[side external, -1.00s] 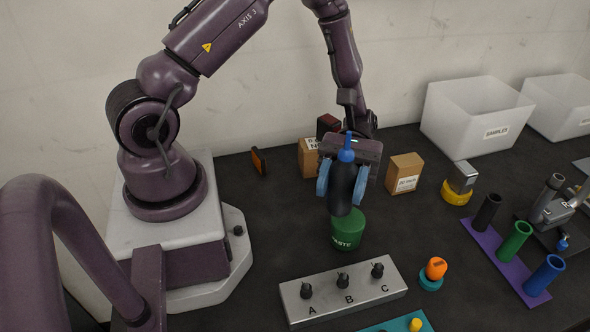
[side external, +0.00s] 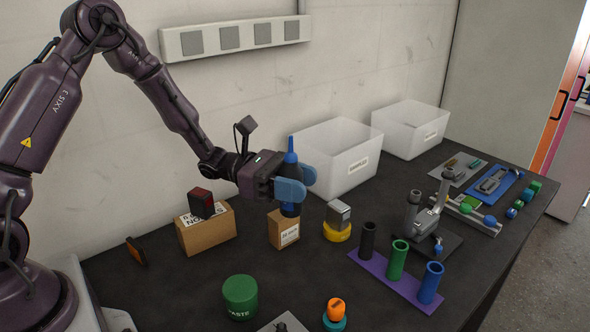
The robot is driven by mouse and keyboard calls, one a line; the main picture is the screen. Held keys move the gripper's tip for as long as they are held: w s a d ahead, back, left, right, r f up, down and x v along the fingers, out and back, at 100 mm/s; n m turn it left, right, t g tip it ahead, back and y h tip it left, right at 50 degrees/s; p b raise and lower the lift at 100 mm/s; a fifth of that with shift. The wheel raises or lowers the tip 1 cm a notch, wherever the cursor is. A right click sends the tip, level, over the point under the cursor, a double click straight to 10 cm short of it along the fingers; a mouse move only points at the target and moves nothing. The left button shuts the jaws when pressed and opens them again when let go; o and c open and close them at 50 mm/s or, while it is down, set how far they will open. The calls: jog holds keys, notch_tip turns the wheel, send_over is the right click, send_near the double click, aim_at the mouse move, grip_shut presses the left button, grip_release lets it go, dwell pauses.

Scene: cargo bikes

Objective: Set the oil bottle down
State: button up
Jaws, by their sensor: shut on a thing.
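The oil bottle (side external: 289,162) is dark with a blue pointed nozzle and stands upright in my gripper. My gripper (side external: 290,189) has its blue finger pads shut around the bottle's body. The lower end of the bottle shows below the pads, just over the top of the small cardboard box (side external: 284,232) in the picture. I cannot tell whether the bottle is over, behind or touching that box.
A larger cardboard box (side external: 207,232) stands to the left. A yellow-based block (side external: 337,232), a purple rack of tubes (side external: 394,278) and a white bin (side external: 338,160) lie to the right. A green waste cup (side external: 240,297) stands in front. Bare dark tabletop lies between.

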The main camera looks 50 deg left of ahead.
notch_tip(320, 180, down, 17)
dwell(0.8)
jog(key=shift+f, duration=0.6)
jog(key=o, duration=1)
jog(key=shift+o, duration=0.2)
jog(key=shift+r, duration=0.1)
